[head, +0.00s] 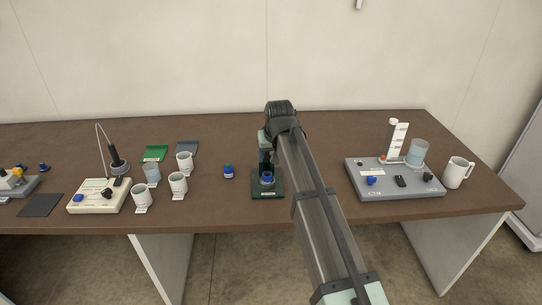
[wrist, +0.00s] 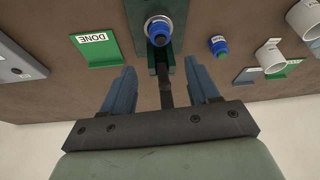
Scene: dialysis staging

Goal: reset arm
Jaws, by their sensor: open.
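My arm reaches over the table, and its end is above the back of a dark green stand (head: 267,192). My gripper (wrist: 160,84) is open in the wrist view, with two blue fingers apart and nothing held between them. A blue-capped vial (wrist: 158,32) sits on the stand, just beyond the fingertips; it also shows in the head view (head: 267,178). The stand's dark upright runs between the fingers in the wrist view; I cannot tell whether they touch it. In the head view the fingers are hard to make out.
A second blue-capped vial (head: 228,171) stands left of the stand. Several white cups (head: 178,183) and a cream device (head: 100,196) are further left. A grey station (head: 395,185) and a white mug (head: 456,172) are right. A green DONE plate (wrist: 97,48) lies beside the stand.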

